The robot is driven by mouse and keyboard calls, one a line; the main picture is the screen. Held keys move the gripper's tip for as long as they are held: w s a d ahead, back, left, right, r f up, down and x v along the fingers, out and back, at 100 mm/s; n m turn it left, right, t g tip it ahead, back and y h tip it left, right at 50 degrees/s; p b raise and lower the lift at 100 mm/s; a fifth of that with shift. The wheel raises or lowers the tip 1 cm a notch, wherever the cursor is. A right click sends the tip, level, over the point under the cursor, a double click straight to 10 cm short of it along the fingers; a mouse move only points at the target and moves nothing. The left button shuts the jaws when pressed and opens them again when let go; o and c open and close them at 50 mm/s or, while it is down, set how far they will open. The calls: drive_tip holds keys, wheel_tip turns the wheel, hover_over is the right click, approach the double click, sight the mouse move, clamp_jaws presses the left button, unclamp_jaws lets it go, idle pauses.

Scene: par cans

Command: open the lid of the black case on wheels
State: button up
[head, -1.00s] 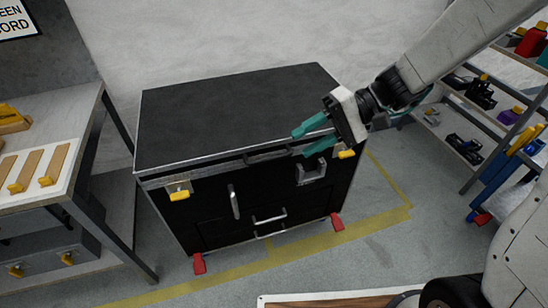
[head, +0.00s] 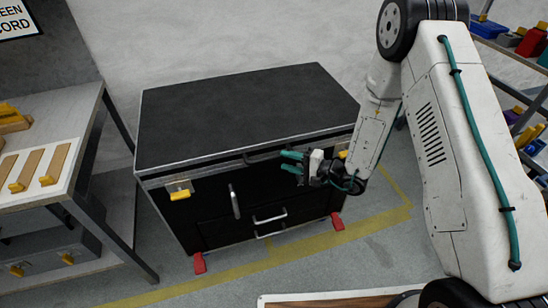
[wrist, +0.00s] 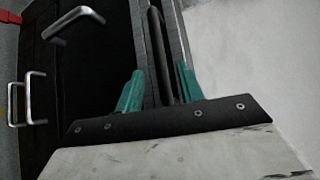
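The black case (head: 210,215) stands on the floor in the head view. Its flat lid (head: 245,110) is down, with a metal-edged seam along the front. A yellow latch (head: 179,190) sits at the front left and another (head: 343,154) at the front right, partly behind my gripper. A dark lid handle (head: 262,156) is at the middle of the front edge. My gripper (head: 284,162) is in front of this edge, fingers pointing left. In the wrist view, my gripper (wrist: 160,69) has its teal fingers apart, with the dark handle bar (wrist: 157,50) between them.
Metal handles (head: 270,216) project from the case front. Red wheel brakes (head: 199,263) show at its bottom corners. A workbench (head: 90,105) stands close on the left. Shelves (head: 500,45) are at the right, partly behind my arm. Floor in front is mostly clear.

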sight(278, 158)
drive_tip(key=x, duration=0.5)
drive_tip(key=shift+w+a, duration=0.15)
drive_tip(key=shift+a, duration=0.2)
clamp_jaws()
